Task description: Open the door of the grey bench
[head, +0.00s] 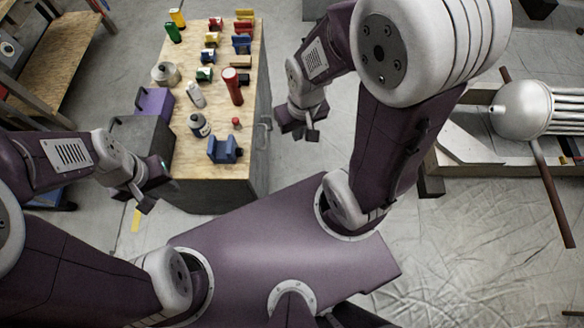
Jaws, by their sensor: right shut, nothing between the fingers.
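The grey bench (258,165) with a plywood top stands ahead of my base, left of centre. Its right side is a grey face seen at a steep angle, with a light bar handle (266,133) on it; no gap of an open door shows there. My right gripper (311,134) is to the right of the handle, apart from it, with its fingers shut and empty. My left gripper (157,186) is at the bench's near left corner, its fingers spread and nothing seen between them.
A red cylinder (232,87), bottles, a blue vise-like block (222,149) and several small coloured items stand on the bench top. A grey box (140,142) and a purple box (155,101) adjoin its left side. A low structure (510,165) is at right.

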